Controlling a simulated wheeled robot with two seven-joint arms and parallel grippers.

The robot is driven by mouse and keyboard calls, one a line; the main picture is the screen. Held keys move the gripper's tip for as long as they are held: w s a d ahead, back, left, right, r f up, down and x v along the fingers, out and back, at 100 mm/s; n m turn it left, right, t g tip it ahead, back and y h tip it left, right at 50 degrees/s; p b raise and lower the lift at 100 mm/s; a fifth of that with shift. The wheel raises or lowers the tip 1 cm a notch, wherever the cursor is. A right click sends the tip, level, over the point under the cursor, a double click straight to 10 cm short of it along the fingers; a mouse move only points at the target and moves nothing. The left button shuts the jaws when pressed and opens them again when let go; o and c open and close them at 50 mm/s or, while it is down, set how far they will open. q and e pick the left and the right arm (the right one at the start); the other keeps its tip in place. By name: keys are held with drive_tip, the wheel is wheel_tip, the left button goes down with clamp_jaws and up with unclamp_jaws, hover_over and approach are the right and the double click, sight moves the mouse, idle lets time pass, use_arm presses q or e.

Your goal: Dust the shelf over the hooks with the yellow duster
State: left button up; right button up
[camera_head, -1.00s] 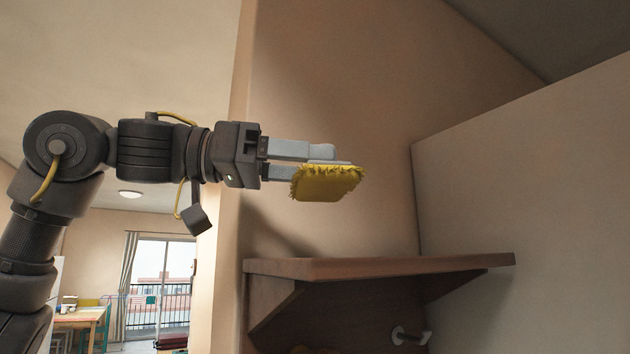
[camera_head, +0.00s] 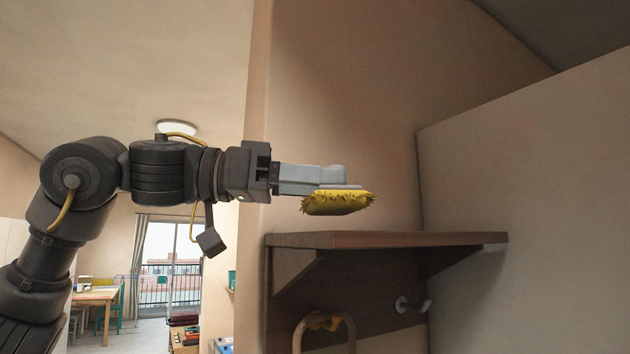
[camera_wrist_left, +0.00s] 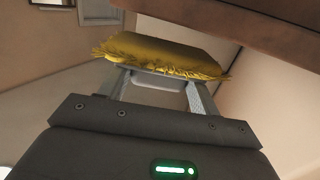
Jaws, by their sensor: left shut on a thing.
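The yellow duster (camera_head: 338,203) has a fringed edge and is held in my left gripper (camera_head: 335,182), whose fingers are shut on it. It hangs just above the brown wooden shelf (camera_head: 385,240), near its left half, with a small gap visible between them. In the left wrist view the duster (camera_wrist_left: 165,54) spans the two fingers, and the shelf's edge (camera_wrist_left: 245,25) runs across the top right. Below the shelf a white hook (camera_head: 415,305) shows on the brown back board. My right gripper is not in view.
A tan handle-like loop with a yellow-orange piece (camera_head: 323,321) hangs below the shelf. A pale panel (camera_head: 530,190) closes off the right side. A wall edge stands left of the shelf. A room with a table (camera_head: 97,296) lies far left.

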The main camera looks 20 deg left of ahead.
use_arm(q)
drive_tip(key=shift+w+f, duration=0.1)
drive_tip(key=shift+w, duration=0.45)
drive_tip(key=shift+s+f, duration=0.1)
drive_tip(key=shift+s, duration=0.1)
drive_tip(key=shift+w+f+b, duration=0.15)
drive_tip(key=shift+f+b, duration=0.2)
drive_tip(key=shift+b, duration=0.05)
drive_tip(key=shift+f, duration=0.15)
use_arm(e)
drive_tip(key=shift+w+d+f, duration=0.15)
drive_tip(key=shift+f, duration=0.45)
use_arm(q)
drive_tip(key=shift+f+b, duration=0.15)
drive_tip(key=shift+b, duration=0.15)
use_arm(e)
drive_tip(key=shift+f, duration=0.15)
use_arm(q)
drive_tip(key=shift+f+b, duration=0.35)
drive_tip(key=shift+f, duration=0.05)
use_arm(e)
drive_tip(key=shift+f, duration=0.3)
use_arm(q)
drive_tip(key=shift+r, duration=0.1)
